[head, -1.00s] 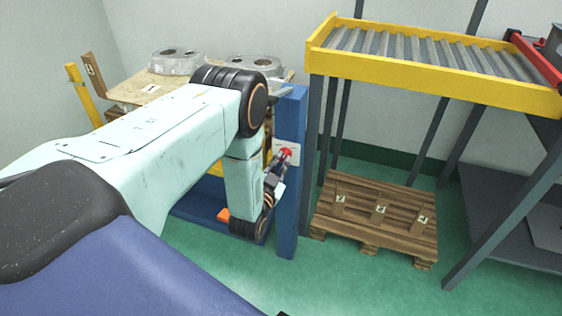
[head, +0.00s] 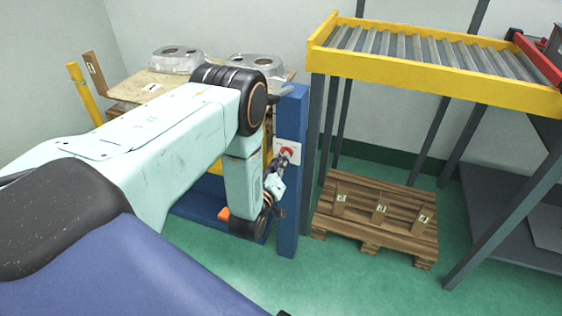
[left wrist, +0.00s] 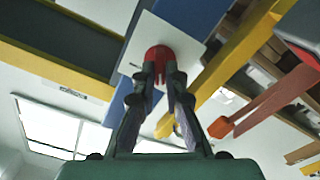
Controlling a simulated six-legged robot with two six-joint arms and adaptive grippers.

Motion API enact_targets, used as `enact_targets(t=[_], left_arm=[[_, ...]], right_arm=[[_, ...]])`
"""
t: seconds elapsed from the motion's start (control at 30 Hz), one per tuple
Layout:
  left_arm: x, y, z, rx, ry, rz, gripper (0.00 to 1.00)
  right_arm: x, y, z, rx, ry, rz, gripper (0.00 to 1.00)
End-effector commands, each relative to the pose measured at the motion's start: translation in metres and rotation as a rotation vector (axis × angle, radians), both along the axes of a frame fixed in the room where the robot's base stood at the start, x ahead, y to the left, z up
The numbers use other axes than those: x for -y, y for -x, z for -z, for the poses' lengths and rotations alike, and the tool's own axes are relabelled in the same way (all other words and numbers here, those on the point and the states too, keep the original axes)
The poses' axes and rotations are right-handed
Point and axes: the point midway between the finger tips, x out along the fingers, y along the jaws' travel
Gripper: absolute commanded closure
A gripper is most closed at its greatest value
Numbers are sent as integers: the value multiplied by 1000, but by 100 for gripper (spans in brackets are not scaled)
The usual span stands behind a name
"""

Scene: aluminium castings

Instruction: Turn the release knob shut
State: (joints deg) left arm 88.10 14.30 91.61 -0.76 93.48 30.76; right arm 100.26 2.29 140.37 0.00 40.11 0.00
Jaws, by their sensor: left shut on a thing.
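The red release knob (head: 287,149) sits on a white plate (head: 296,158) fixed to a blue post (head: 288,215). My left gripper (head: 283,162) reaches it from below and in front, and its fingers partly hide the knob. In the left wrist view the round red knob (left wrist: 158,54) lies between the fingertips of my left gripper (left wrist: 160,74), which are shut on it. The white plate (left wrist: 185,35) is behind it. The knob's exact angle cannot be read. My right gripper is not in view.
Metal castings (head: 176,60) lie on a board at the back left. A yellow roller conveyor (head: 430,85) stands on the right, with a wooden pallet (head: 375,225) below it. An orange part (head: 224,214) is close to my left wrist. The green floor in front is open.

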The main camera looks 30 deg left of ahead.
Motion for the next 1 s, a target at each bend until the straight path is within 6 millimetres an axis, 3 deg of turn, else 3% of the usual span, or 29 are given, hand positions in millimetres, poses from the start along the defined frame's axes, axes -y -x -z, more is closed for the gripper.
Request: enact_targets(t=[0.4,1.0], left_arm=[[0,0,1,51,219,0,100],[0,0,1,62,266,1,100]], right_arm=[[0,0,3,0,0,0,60],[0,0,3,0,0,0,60]])
